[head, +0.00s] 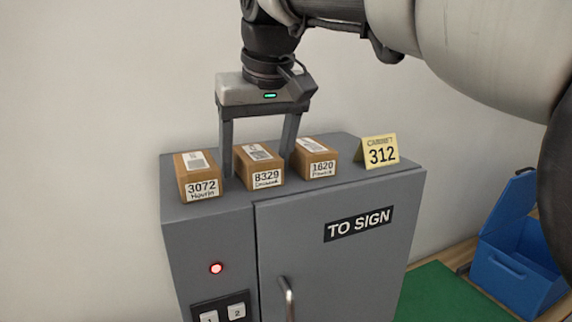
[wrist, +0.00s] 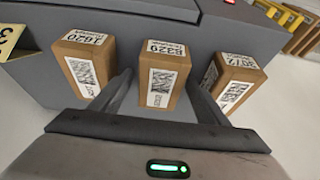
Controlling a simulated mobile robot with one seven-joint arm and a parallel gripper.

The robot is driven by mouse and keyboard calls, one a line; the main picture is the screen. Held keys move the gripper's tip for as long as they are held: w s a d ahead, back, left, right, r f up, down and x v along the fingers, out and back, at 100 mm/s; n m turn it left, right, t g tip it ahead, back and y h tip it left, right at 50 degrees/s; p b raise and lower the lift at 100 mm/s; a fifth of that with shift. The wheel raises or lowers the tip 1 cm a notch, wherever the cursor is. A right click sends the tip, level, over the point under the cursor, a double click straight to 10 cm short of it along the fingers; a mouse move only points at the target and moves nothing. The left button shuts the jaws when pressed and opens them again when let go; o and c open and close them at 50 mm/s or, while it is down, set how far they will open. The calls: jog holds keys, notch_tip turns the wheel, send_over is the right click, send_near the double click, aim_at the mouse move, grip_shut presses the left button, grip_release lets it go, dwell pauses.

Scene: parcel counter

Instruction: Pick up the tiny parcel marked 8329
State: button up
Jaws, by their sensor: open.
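The tiny parcel marked 8329 (head: 259,167) is a brown box with a white label. It stands on top of the grey cabinet (head: 335,203), in the middle of a row of three. My gripper (head: 258,170) points down over it, open, with one finger on each side of the parcel. In the wrist view the parcel (wrist: 164,75) lies between the two fingers (wrist: 164,95), with its label facing up in the picture. I cannot tell whether the fingers touch it.
Parcel 3072 (head: 197,177) stands close on the left, and parcel 1620 (head: 315,158) close on the right. A yellow sign reading 312 (head: 378,152) stands right of them. A blue bin (head: 510,270) and a green mat (head: 438,293) are at lower right.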

jog(key=shift+f, duration=0.1)
jog(key=c, duration=1.3)
